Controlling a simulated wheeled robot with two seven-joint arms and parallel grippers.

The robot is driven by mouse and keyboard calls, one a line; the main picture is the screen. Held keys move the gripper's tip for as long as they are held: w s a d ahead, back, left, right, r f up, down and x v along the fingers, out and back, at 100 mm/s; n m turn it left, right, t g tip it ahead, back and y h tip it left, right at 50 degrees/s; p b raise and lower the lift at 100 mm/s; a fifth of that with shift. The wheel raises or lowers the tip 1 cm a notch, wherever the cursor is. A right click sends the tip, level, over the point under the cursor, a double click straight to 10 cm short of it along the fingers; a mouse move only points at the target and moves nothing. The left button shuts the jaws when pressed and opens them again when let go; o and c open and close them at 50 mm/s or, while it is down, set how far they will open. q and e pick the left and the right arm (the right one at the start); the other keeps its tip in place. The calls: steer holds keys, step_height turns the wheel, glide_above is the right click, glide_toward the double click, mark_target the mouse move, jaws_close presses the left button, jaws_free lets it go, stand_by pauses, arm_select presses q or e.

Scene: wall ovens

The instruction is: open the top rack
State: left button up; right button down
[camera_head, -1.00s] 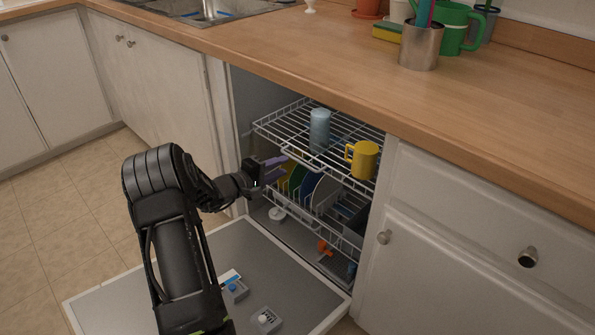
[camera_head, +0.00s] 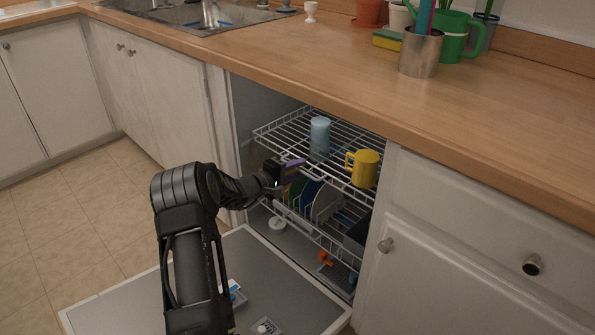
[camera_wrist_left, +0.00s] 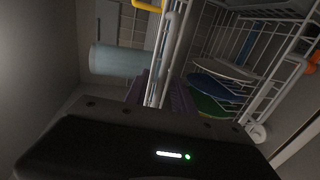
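The top rack (camera_head: 275,128) is a white wire rack inside the open dishwasher, under the counter. It holds a light blue cup (camera_head: 319,138) and a yellow mug (camera_head: 362,168). My left gripper (camera_head: 291,166) is at the rack's front edge. In the left wrist view the purple fingers (camera_wrist_left: 158,95) sit close on both sides of the white front wires (camera_wrist_left: 170,50), which fill the gap between them. The blue cup also shows there (camera_wrist_left: 117,61), beside the fingers. My right gripper is out of view.
The lower rack (camera_head: 330,240) holds several plates (camera_head: 325,202). The dishwasher door (camera_head: 110,305) lies lowered in front. The wooden counter (camera_head: 300,85) overhangs the racks, with a metal cup (camera_head: 421,52) on it. A white cabinet (camera_head: 450,240) stands at the right.

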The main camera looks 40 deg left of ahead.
arm_select(q)
steer(key=shift+w, duration=0.1)
steer(key=shift+c, duration=0.5)
jaws_close()
stand_by(0.9)
